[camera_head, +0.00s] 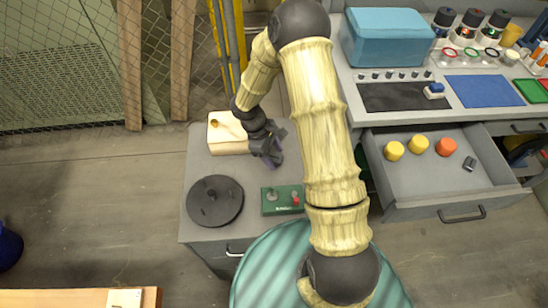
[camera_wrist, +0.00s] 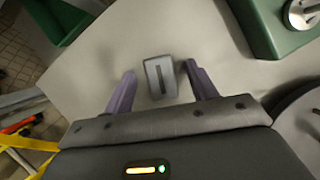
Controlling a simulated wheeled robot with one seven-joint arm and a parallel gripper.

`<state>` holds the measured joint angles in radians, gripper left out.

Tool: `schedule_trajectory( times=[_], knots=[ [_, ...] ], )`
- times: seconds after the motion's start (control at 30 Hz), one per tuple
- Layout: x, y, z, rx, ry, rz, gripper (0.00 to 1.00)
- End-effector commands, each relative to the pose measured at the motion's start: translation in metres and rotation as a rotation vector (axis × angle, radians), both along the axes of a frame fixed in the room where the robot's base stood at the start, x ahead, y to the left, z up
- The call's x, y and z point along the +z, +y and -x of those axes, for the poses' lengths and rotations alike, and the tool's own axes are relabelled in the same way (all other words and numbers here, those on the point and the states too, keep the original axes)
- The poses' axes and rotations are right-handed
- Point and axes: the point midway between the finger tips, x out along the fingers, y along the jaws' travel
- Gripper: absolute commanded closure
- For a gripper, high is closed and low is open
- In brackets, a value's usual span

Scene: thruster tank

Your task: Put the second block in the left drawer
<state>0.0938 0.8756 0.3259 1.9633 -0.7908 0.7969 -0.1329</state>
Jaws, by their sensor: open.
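A small grey block (camera_wrist: 160,77) with a dark slot in its top lies on the grey cabinet top in the wrist view. My gripper (camera_wrist: 159,69) is open, with one purple finger on each side of the block and gaps showing. In the head view my gripper (camera_head: 272,150) is low over the cabinet top (camera_head: 240,175), and I cannot make out this block there.
On the cabinet top are a dark round disc (camera_head: 214,202), a green control box (camera_head: 283,200) and a cream box (camera_head: 227,134). The workbench carries a blue case (camera_head: 388,36) and mats (camera_head: 484,91). A teal ribbed drum (camera_head: 275,265) stands in front.

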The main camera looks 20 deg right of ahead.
Motion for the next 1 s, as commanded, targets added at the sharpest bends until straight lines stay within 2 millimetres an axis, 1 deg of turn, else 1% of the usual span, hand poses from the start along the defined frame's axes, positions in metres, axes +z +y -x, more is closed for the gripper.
schedule_trajectory(
  times=[0.23, 0.37, 0.4, 0.47, 0.5, 0.53, 0.83, 0.97, 1.0],
  knots=[
    [0.0, 0.0, 0.0, 0.0, 0.0, 0.0, 0.43],
    [0.0, 0.0, 0.0, 0.0, 0.0, 0.0, 0.68],
    [0.0, 0.0, 0.0, 0.0, 0.0, 0.0, 0.76],
    [0.0, 0.0, 0.0, 0.0, -0.001, -0.001, 0.88],
    [0.0, 0.0, 0.0, 0.0, -0.001, 0.001, 0.96],
    [0.0, 0.0, 0.0, 0.0, -0.001, 0.001, 1.0],
    [0.004, 0.0, -0.001, 0.001, -0.002, 0.0, 1.0],
    [0.016, 0.0, -0.001, -0.004, -0.005, 0.0, 1.0],
    [0.023, -0.001, -0.001, -0.003, -0.005, 0.0, 1.0]
  ],
)
